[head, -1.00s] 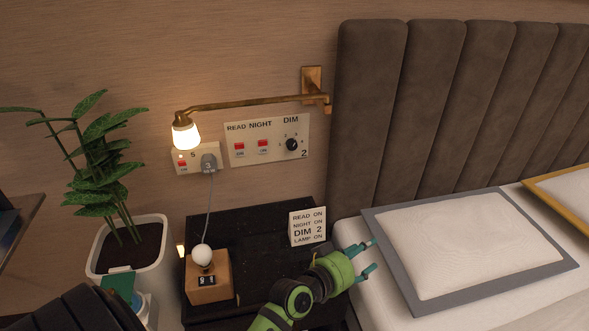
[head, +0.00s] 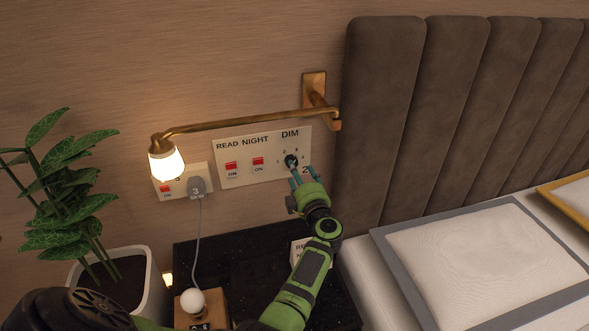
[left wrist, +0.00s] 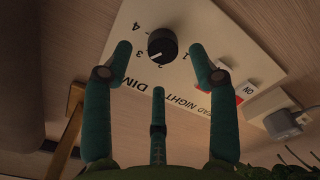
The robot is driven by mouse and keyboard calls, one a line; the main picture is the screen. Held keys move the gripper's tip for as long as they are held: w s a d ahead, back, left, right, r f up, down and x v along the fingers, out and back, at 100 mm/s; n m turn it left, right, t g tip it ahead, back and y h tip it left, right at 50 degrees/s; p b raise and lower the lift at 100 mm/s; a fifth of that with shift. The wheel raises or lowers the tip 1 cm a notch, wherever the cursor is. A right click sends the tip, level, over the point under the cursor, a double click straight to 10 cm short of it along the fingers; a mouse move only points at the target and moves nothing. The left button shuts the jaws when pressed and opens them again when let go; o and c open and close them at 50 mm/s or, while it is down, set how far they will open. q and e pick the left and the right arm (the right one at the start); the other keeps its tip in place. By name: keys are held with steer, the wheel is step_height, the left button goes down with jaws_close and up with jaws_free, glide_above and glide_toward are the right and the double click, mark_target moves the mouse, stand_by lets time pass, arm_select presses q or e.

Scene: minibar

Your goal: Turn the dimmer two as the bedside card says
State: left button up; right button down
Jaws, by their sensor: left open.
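The black dimmer knob (head: 291,160) sits on the right of a cream wall panel (head: 222,178) under the word DIM. In the left wrist view the knob (left wrist: 162,44) appears upside down, with numbers 1 to 4 around it. I cannot tell its pointer's setting for sure. My left gripper (head: 299,174) is open at the dimmer; in the left wrist view its fingers (left wrist: 159,62) stand either side of the knob, apart from it in the picture. The white bedside card (head: 296,252) is mostly hidden behind my left arm; earlier it read READ ON, NIGHT ON, DIM 2, LAMP ON.
Red READ (head: 231,167) and NIGHT (head: 258,162) switches are left of the dimmer. A lit brass lamp (head: 166,161) reaches over a socket with a grey plug (head: 196,186). The black nightstand (head: 232,250) is below. A padded headboard (head: 385,110) stands at right.

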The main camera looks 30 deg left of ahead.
arm_select(q)
steer(key=b+x, duration=0.1)
steer(key=x, duration=0.3)
steer(key=shift+f, duration=0.15)
steer(key=shift+s+d, duration=0.1)
steer(key=c, duration=1.1)
steer(key=shift+b, duration=0.3)
arm_select(e)
steer(key=shift+w+a+f, duration=0.15)
steer(key=shift+a+f, duration=0.05)
steer(key=shift+f, duration=0.9)
